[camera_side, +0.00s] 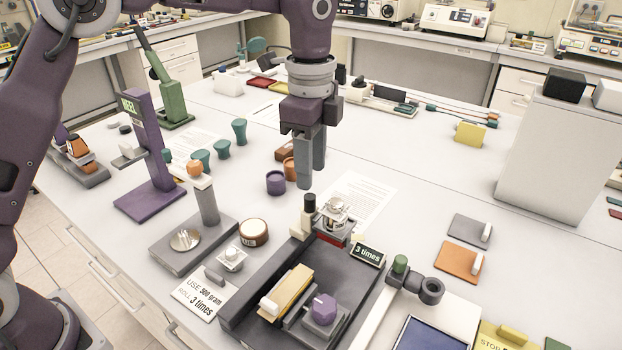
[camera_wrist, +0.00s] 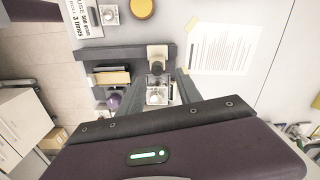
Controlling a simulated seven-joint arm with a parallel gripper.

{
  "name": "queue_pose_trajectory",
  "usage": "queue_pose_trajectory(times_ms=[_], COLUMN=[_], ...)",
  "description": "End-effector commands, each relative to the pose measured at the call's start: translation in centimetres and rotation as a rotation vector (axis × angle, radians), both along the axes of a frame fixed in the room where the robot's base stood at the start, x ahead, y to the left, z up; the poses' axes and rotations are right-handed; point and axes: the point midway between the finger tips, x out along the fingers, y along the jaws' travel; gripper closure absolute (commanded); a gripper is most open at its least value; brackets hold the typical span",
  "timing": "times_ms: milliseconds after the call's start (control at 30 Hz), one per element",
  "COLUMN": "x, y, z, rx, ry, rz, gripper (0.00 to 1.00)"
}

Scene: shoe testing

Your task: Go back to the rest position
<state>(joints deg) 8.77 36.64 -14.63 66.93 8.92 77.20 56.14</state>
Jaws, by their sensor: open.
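My gripper (camera_side: 306,165) points straight down above the white bench in the side view. Its two grey fingers are apart with nothing seen between them. It hangs above and behind the dark test device (camera_side: 262,276), clear of it. In the wrist view, my gripper (camera_wrist: 176,88) shows its fingers on either side of a small clear-and-metal part (camera_wrist: 157,92) of that device, which lies below. The same part (camera_side: 338,212) sits at the back end of the device in the side view.
A paper sheet (camera_side: 362,197) lies beside the device. A purple cup (camera_side: 275,183) stands just left of my gripper. A purple stand (camera_side: 146,150) and a grey post (camera_side: 205,200) rise at left. A grey box (camera_side: 550,155) stands at right. The bench between is mostly clear.

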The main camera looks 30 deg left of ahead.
Motion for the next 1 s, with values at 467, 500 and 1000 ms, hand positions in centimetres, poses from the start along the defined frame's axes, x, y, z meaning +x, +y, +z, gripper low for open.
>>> queue_pose_trajectory(times_ms=[467, 500, 1000], x=[-6.8, -9.0, -28.1], y=[4.7, 6.0, 12.7], z=[6.8, 7.9, 4.9], rx=[-0.002, -0.014, -0.341], ry=[-0.144, -0.181, -0.408], rz=[0.337, 0.437, 1.342], gripper=[0.59, 0.59, 0.59])
